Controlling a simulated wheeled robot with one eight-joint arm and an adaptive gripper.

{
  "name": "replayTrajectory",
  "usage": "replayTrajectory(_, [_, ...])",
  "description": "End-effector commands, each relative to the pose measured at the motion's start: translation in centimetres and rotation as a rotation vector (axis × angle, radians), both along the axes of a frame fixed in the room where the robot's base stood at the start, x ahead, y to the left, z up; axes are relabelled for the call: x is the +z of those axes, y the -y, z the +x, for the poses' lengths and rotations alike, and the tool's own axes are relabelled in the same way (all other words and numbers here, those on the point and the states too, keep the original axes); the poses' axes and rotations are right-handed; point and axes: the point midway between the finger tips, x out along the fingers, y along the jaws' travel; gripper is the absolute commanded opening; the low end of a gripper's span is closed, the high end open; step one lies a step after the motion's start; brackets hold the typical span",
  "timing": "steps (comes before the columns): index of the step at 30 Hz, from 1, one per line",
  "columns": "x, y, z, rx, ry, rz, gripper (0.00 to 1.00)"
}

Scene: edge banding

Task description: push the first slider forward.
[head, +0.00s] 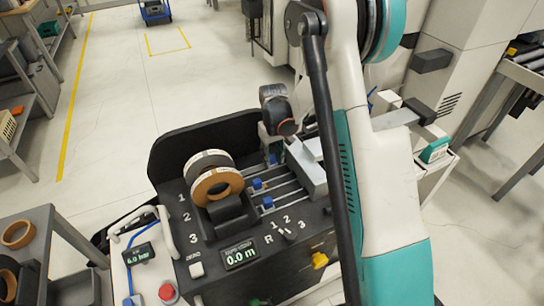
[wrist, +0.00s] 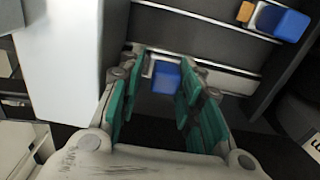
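Three sliders with blue knobs sit in rails on the black machine panel in the head view. The first slider (head: 273,158) is at the far end, beside the row marked 1, partly hidden by my wrist. In the wrist view, a blue knob (wrist: 165,77), apparently the first slider's, lies between the teal fingers of my gripper (wrist: 162,74). The gripper is open, with a finger on each side of the knob and visible gaps.
The second slider (head: 257,183) and third slider (head: 267,202) are nearer in the head view. Another blue knob (wrist: 283,22) shows in the wrist view. Edge-band rolls (head: 218,185) stand left of the rails. A pale metal block (head: 308,172) stands right. A display (head: 240,255) reads 0.0 m.

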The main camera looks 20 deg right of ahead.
Motion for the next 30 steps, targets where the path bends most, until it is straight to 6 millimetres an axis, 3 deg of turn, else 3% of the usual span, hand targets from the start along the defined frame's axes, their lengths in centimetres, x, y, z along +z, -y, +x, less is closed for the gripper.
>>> replayTrajectory(11, [0.8,-0.1,-0.1,0.001,-0.001,0.001,0.32])
replayTrajectory(24, [9.0,0.0,0.0,0.000,-0.001,0.001,0.32])
replayTrajectory(30, [11.3,0.0,0.0,0.000,-0.001,0.001,0.32])
